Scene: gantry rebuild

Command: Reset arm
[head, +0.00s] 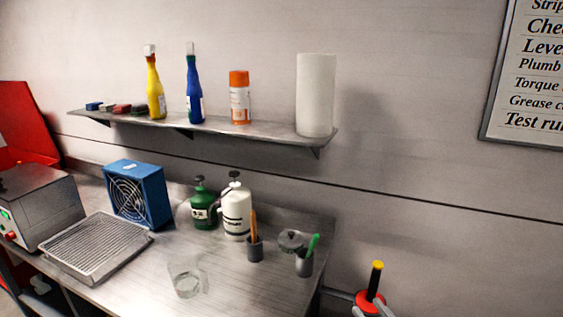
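Light grey parts at the bottom edge, right of the bench, look like the tips of my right gripper (371,309). They are beside a red-bodied object with a black stem and yellow top (375,279). The frame cuts off most of this area, so I cannot tell whether the fingers hold that object or only overlap it in the picture. My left gripper is not in view.
A steel bench (135,278) holds a wire-topped tray (97,246), blue fan (138,194), green canister (204,208), white canister (236,213), pen cups and a clear glass (187,280). A wall shelf (270,129) holds bottles and a white roll (316,95).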

